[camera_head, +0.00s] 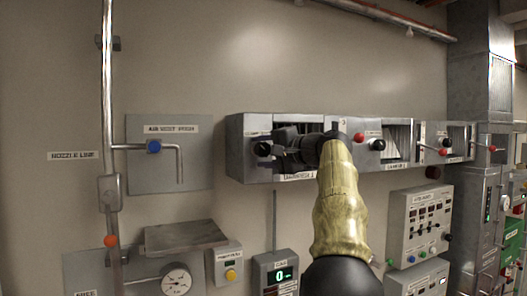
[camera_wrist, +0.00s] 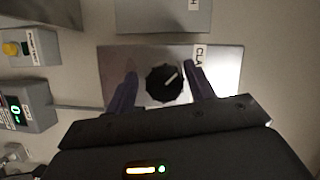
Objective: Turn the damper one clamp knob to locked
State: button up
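The clamp knob (camera_wrist: 164,84) is black and round with a white pointer line, on a metal plate (camera_wrist: 226,65) whose partly covered label begins "CLA". The line points up and right in the wrist view. My gripper (camera_wrist: 164,88) is open, with one dark finger on each side of the knob. A narrow gap shows at the left finger; whether the right finger touches cannot be told. In the head view the black knob (camera_head: 263,149) is at the left end of the long damper box (camera_head: 236,130), with my gripper (camera_head: 276,149) at it. My arm hides part of the first damper.
More damper units with a red knob (camera_head: 359,138) and black knobs (camera_head: 378,144) continue right. A shelf (camera_head: 185,236), a gauge (camera_head: 176,281) and a green-digit display (camera_head: 284,274) are below.

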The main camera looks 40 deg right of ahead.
jog(key=shift+s+r, duration=0.15)
jog(key=shift+s, duration=0.05)
jog(key=s+d+b, duration=0.1)
jog(key=s+b, duration=0.1)
jog(key=s, duration=0.6)
jog(key=s+d+r+b, duration=0.1)
jog(key=s+b, duration=0.1)
jog(key=s, duration=0.7)
jog(key=shift+d+r, duration=0.2)
jog(key=shift+d, duration=0.05)
